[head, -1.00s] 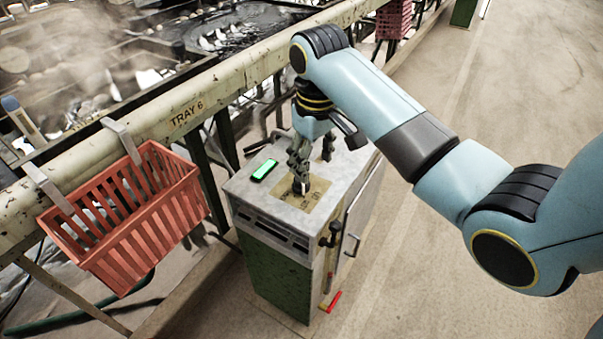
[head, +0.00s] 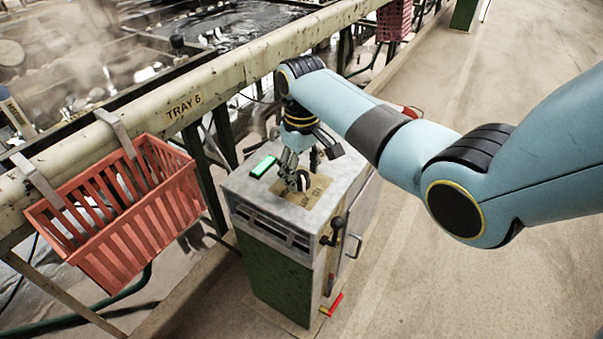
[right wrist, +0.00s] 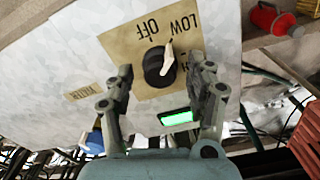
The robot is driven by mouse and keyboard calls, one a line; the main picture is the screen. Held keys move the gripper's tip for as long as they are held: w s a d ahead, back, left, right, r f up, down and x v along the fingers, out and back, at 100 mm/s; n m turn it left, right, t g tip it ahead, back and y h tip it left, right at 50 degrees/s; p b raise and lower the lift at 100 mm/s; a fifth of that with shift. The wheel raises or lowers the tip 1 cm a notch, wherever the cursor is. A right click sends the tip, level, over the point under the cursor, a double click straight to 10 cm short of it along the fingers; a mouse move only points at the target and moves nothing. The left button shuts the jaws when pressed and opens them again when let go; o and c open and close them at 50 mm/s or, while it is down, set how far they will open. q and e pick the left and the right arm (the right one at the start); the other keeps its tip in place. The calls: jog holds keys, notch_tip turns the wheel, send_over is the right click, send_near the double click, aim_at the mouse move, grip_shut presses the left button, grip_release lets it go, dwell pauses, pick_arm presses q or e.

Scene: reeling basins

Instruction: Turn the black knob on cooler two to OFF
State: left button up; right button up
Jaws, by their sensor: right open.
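The black knob (right wrist: 154,68) with a white pointer sits on a tan plate (right wrist: 118,46) on top of the grey metal cabinet (head: 345,172). In the right wrist view its pointer leans up and right, toward LOW; OFF is printed to the left of LOW, and another label is partly hidden. My right gripper (right wrist: 161,66) is open, with one finger on each side of the knob; I see no clear contact. In the head view the right gripper (head: 296,182) is low over the plate, beside the knob. My left gripper is out of view.
A lit green display (head: 263,166) lies on the cabinet top near the knob. A black handle (head: 335,228) juts from the cabinet's front corner. A red basket (head: 130,215) hangs on the TRAY 6 rail (head: 150,114). The floor to the right is open.

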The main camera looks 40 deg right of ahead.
grip_shut()
dwell(0.4)
jog(key=shift+r+n+p, duration=0.1)
jog(key=shift+n+p, duration=0.6)
jog(key=shift+p, duration=0.25)
jog(key=shift+n+p, duration=1.05)
jog(key=shift+n, duration=0.15)
jog(key=shift+n+p, duration=0.7)
jog(key=shift+n, duration=0.5)
jog(key=shift+n+p, duration=0.6)
jog(key=shift+n, duration=0.7)
